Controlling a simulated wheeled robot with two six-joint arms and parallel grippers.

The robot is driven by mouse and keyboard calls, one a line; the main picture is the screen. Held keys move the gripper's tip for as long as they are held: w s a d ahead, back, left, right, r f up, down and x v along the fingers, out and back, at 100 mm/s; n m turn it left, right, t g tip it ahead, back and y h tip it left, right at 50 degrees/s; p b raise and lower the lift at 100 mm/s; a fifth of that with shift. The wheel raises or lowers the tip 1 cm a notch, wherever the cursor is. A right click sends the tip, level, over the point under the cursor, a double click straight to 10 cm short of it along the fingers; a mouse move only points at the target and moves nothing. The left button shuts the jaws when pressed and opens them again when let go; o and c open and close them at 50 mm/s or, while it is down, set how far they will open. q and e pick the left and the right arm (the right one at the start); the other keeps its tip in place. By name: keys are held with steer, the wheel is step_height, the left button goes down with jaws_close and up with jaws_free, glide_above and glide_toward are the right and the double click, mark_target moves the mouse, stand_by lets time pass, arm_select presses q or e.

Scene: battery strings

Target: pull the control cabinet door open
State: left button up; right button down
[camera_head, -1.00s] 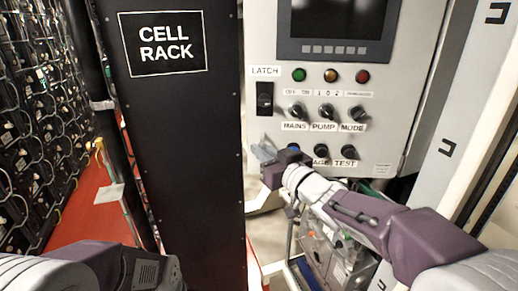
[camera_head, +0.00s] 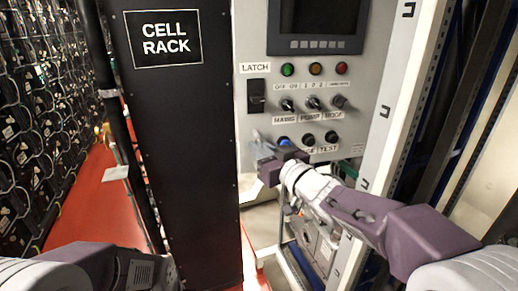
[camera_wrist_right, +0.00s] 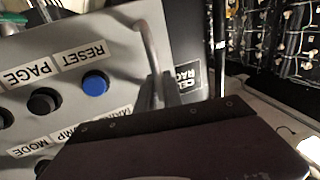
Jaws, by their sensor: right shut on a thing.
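The control cabinet door (camera_head: 350,125) is a light grey panel with a screen, coloured lamps, knobs and a LATCH switch (camera_head: 257,95). It stands right of the black CELL RACK panel. I cannot tell whether it is ajar. My right gripper (camera_head: 262,152) is at the door's lower left, shut on the grey door handle (camera_wrist_right: 150,38). In the right wrist view the gripper (camera_wrist_right: 160,92) meets the curved handle beside the blue RESET button (camera_wrist_right: 95,84); the handle's lower part is hidden. Only the purple forearm of my left arm shows, at lower left.
The black CELL RACK panel (camera_head: 180,150) stands close to the door's left edge. Battery racks (camera_head: 35,110) line the far left above a red floor strip (camera_head: 85,205). A pale upright post (camera_head: 393,110) stands right of the door. Equipment (camera_head: 318,240) sits below the door.

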steer(key=shift+r, duration=0.1)
steer(key=c, duration=1.5)
jaws_free()
steer(key=shift+s, duration=0.1)
steer(key=shift+s+d, duration=0.1)
steer(key=shift+d, duration=0.05)
steer(key=b+v, duration=0.1)
steer(key=v, duration=0.7)
steer(key=shift+s+b, duration=0.35)
steer(key=shift+d, duration=0.1)
